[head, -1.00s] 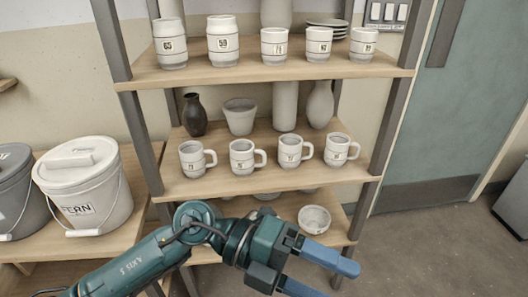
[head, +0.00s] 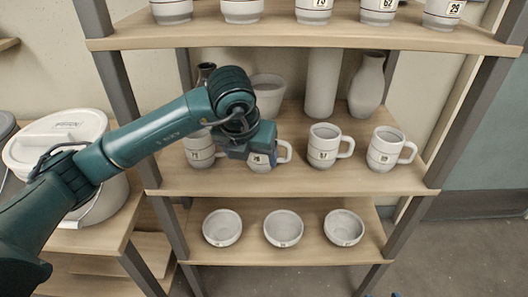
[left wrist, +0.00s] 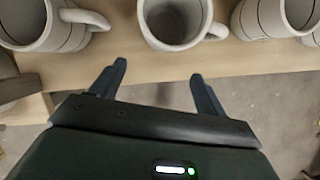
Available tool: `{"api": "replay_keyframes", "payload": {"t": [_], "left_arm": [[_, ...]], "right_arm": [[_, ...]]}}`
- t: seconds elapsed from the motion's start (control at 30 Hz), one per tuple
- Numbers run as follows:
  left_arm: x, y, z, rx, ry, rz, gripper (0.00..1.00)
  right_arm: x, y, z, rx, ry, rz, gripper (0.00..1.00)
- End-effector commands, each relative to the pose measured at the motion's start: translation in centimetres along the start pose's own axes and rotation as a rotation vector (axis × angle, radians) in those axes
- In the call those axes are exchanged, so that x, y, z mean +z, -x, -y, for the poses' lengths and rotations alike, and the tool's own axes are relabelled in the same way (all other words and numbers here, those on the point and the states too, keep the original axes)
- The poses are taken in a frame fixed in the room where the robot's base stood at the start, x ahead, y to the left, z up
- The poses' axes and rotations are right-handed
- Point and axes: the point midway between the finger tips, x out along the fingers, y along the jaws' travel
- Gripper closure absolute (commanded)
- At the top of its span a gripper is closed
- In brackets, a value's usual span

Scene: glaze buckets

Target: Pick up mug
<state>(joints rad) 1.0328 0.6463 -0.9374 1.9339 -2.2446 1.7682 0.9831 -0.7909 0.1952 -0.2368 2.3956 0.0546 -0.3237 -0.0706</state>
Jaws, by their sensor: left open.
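Several white mugs with dark bands and number labels stand in a row on the middle shelf. My left gripper (head: 250,150) is in front of the second mug from the left (head: 262,160) and hides part of it; its fingers are hard to make out there. In the left wrist view my left gripper (left wrist: 158,68) is open and empty. One mug (left wrist: 172,42) stands just beyond the fingertips, roughly centred between them, with its handle to the right. Small blue tips at the bottom edge of the head view may be my right gripper (head: 382,295).
Other mugs stand close by, the left one (left wrist: 28,38) and the right one (left wrist: 262,18) in the left wrist view. Vases and a pot (head: 268,95) stand behind. The upper shelf (head: 290,36) is overhead; bowls (head: 283,228) sit below. A lidded bucket (head: 75,150) is at left.

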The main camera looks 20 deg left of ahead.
Motion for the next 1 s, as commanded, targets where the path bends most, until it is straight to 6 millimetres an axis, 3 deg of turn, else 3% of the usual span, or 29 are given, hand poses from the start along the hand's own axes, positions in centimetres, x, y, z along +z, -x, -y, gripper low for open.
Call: {"api": "replay_keyframes", "payload": {"t": [0.23, 0.4, 0.6, 0.87, 1.0], "left_arm": [[1.7, -0.7, 0.0, -0.001, 0.001, 0.001, 0.25], [4.3, -1.7, 0.1, -0.001, 0.001, 0.001, 0.25], [4.0, -4.5, 0.0, -0.001, -0.001, -0.001, 0.25], [4.1, -4.7, 0.0, -0.001, -0.002, 0.0, 0.25], [4.1, -4.7, 0.0, -0.001, -0.002, 0.0, 0.35]], "right_arm": [[0.0, 0.0, 0.0, 0.0, 0.0, 0.001, 0.64], [0.1, 0.0, 0.0, 0.0, 0.0, 0.001, 0.64], [0.6, -0.2, 0.1, -0.003, 0.007, 0.007, 0.64], [0.3, -0.4, 0.1, -0.005, 0.011, 0.0, 0.64], [0.2, -0.4, 0.1, -0.005, 0.011, -0.001, 0.64]]}}
